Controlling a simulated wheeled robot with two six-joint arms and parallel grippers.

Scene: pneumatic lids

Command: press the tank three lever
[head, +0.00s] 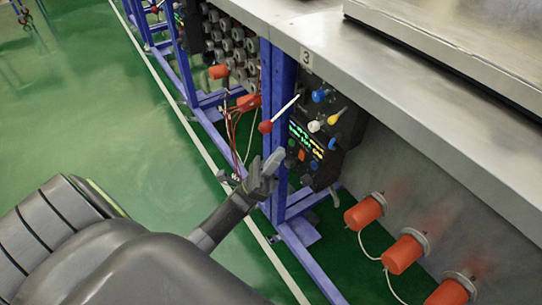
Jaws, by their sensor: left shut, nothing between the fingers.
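The tank three lever (285,109) is a thin white rod with a red ball (265,127) at its lower left end. It sticks out from the control box (318,140) under the tank edge, near the "3" label (306,57). My left gripper (274,160) is shut and empty. In the picture it is just below the red ball, apart from it, in front of the blue post. The gap in depth is hard to tell. My right gripper does not show.
A blue post (275,85) stands beside the control box, which carries blue, white and yellow knobs. Red cylinders (404,252) stick out of the tank wall at lower right. Red hoses (232,122) hang left of the post. The green floor (95,115) at left is clear.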

